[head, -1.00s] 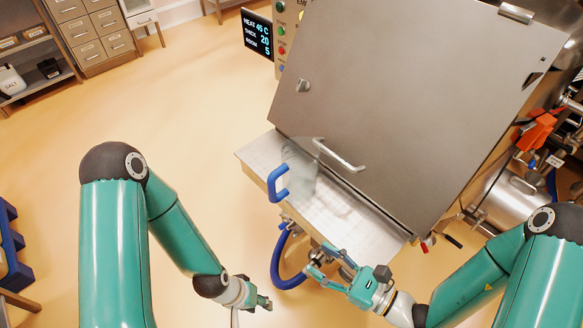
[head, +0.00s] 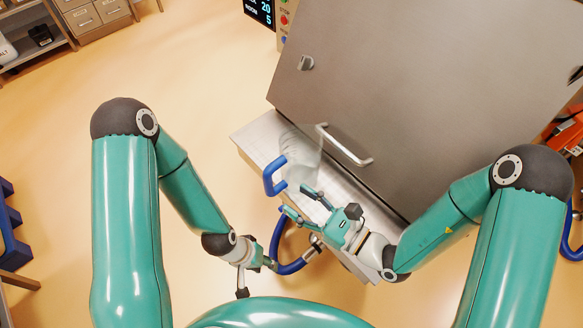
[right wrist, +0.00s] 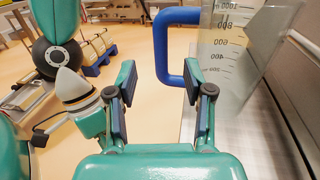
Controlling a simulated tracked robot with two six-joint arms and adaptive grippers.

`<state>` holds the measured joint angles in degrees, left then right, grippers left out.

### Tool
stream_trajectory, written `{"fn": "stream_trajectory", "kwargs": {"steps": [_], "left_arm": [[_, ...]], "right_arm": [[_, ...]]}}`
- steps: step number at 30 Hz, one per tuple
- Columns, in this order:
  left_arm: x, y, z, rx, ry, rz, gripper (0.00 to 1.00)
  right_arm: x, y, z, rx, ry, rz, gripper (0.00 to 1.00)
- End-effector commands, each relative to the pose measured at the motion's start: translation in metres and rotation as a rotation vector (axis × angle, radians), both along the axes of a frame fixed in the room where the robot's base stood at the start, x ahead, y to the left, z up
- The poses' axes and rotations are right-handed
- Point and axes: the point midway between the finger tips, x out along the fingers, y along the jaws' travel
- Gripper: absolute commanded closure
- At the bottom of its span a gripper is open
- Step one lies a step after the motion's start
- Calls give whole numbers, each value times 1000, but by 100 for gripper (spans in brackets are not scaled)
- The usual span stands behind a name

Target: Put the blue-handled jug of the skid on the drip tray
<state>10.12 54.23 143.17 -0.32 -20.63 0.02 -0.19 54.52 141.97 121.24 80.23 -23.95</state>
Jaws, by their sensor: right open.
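The clear jug (head: 300,155) with a blue handle (head: 268,180) stands upright on a pale metal ledge (head: 250,132) in front of the big steel panel. I cannot tell whether this ledge is the drip tray. My right gripper (head: 298,202) is open and empty, close to the handle side of the jug. In the right wrist view the handle (right wrist: 161,50) shows ahead, between the open fingers (right wrist: 160,85), and the graduated jug (right wrist: 228,50) is to the right. My left gripper (head: 271,264) is low, beside the blue hose; its fingers are too small to read.
The steel panel (head: 400,90) with a bar handle (head: 343,146) rises right behind the jug. A blue hose (head: 285,267) curves below the ledge. A control display (head: 260,10) is at the top.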

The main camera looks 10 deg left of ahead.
Motion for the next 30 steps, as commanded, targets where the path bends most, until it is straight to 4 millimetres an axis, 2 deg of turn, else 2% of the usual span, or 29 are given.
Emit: {"fn": "stream_trajectory", "kwargs": {"steps": [1, 6, 14, 22, 30], "left_arm": [[0, 0, 5, 0, 0, 0, 60], [0, 0, 9, 0, 0, 0, 60], [0, 0, 13, 0, 0, 0, 60], [0, 0, 23, 0, 0, 0, 60], [0, 0, 23, 0, 0, 0, 60]], "right_arm": [[3, 12, 3, 0, -2, 7, 48], [15, 34, 2, 0, 0, 4, 48], [23, 48, 2, 0, 0, 2, 48], [41, 80, 1, 0, 0, 3, 48], [45, 86, 0, 0, 1, 1, 48]]}}
